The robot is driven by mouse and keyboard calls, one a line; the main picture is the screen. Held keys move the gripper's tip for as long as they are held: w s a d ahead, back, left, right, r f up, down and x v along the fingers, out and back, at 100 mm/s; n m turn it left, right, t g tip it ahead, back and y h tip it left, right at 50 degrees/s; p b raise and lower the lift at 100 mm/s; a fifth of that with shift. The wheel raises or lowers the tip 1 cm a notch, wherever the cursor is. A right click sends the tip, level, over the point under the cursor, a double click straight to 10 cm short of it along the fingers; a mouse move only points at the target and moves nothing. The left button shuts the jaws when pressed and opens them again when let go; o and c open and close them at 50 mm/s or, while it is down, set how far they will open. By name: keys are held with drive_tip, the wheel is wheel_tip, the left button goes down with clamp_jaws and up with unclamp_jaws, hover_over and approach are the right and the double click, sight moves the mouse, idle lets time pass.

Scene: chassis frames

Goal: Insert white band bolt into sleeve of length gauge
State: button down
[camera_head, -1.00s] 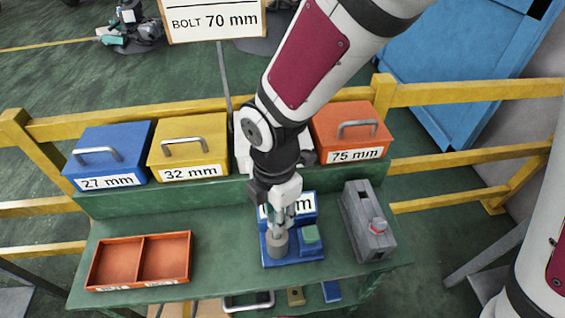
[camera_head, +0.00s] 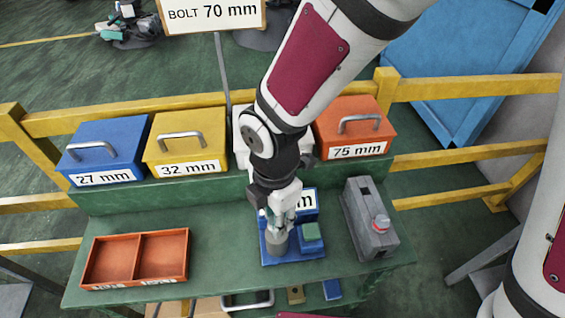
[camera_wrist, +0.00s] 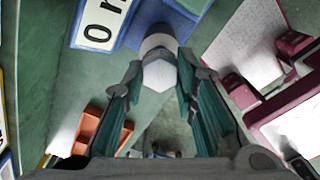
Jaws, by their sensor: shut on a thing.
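The length gauge is a blue base (camera_head: 296,259) on the green bench, with a grey upright sleeve (camera_head: 278,244), a green block (camera_head: 311,232) and a label partly hidden by my arm. My gripper (camera_head: 279,224) is directly above the sleeve, pointing down. In the wrist view my gripper (camera_wrist: 161,72) is shut on the bolt, whose pale hex head (camera_wrist: 159,75) shows between the teal-padded fingers. The bolt's shank and white band are not clearly visible. I cannot tell how far the bolt is in the sleeve.
An orange two-part tray (camera_head: 136,259) lies at left. Blue (camera_head: 105,150), yellow (camera_head: 187,141) and orange (camera_head: 354,127) lidded boxes line the back shelf. Bench space between tray and gauge is clear.

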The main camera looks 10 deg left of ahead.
drive_tip(key=shift+f+b, duration=1.15)
drive_tip(key=shift+f, duration=0.55)
drive_tip(key=c, duration=1.2)
unclamp_jaws()
drive_tip(key=shift+r, duration=0.1)
wheel_tip(320, 180, up, 12)
drive_tip(key=shift+f, duration=0.1)
drive_tip(key=shift+s, duration=0.1)
